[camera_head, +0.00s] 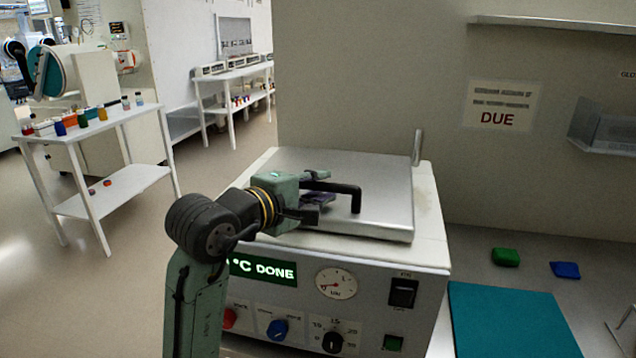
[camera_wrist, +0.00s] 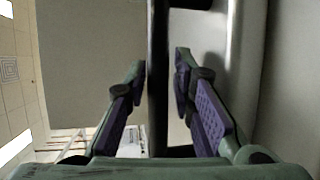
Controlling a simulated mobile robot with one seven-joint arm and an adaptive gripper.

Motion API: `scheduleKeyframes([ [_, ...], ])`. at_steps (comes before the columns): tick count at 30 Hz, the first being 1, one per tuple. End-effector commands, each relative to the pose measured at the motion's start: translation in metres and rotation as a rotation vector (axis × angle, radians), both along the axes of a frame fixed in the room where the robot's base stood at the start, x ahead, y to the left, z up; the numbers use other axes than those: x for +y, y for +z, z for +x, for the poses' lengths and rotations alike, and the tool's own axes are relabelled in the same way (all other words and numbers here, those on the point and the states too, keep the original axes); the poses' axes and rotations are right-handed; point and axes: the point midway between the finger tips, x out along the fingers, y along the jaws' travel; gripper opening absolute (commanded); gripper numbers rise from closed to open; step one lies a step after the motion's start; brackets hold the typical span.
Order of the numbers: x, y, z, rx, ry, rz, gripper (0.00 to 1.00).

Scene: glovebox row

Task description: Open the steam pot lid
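The steam pot (camera_head: 372,290) is a white box-shaped unit with a green display reading "°C DONE", a gauge and knobs on its front. Its flat metal lid (camera_head: 385,185) lies closed on top. A black bar handle (camera_head: 352,190) stands on the lid. My gripper (camera_head: 318,198) is at the handle, above the lid's front left part. In the wrist view the black handle (camera_wrist: 158,70) runs between the two purple-padded fingers of my gripper (camera_wrist: 160,100). The fingers are spread, with gaps visible on both sides of the bar.
A thin metal post (camera_head: 417,147) stands up at the lid's back right. A teal mat (camera_head: 515,320), a green block (camera_head: 505,257) and a blue block (camera_head: 565,270) lie on the surface at right. A white shelf table (camera_head: 110,125) with small bottles stands at left.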

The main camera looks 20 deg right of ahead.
Motion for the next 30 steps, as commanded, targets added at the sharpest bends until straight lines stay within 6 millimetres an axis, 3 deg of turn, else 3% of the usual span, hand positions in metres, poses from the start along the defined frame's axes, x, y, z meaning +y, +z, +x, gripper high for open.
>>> scheduleKeyframes([
  [7, -0.0007, -0.0004, 0.0005, 0.0, 0.0, 0.0, 0.23],
  [18, -0.0004, -0.0003, 0.0004, 0.0, 0.0, 0.0, 0.0],
  [30, -0.0004, -0.0007, 0.0002, 0.001, 0.0, 0.001, 0.0],
])
